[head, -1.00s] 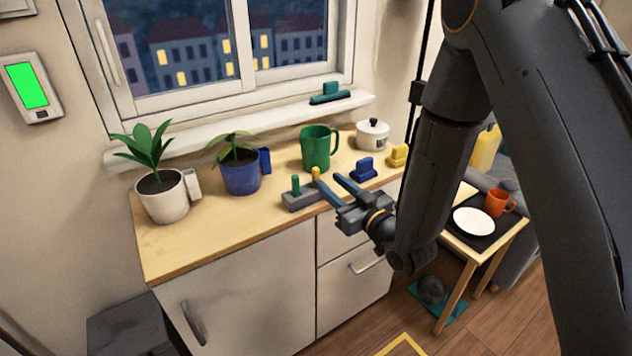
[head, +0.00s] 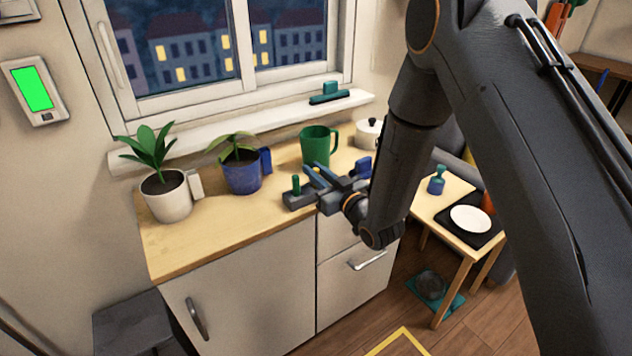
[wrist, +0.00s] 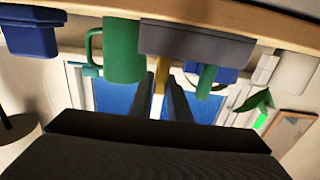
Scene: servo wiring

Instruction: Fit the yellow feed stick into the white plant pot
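The yellow feed stick (head: 317,168) stands in a grey holder (head: 299,201) near the counter's front edge, beside a green stick (head: 296,184). My gripper (head: 314,178) is at the holder, its fingers reaching around the yellow stick. In the wrist view, which is upside down, the yellow stick (wrist: 158,82) stands between my two open fingers (wrist: 160,88), with a small gap visible. The white plant pot (head: 168,205) stands at the counter's left end with a leafy plant and a white sleeve (head: 196,185) on its right side. The stick's lower end is hidden in the holder.
A blue pot (head: 241,178) with a blue sleeve stands between the white pot and the holder. A green mug (head: 315,147) is just behind the holder. A white lidded pot (head: 368,134) and a blue block (head: 363,167) are to the right. The counter's front left is clear.

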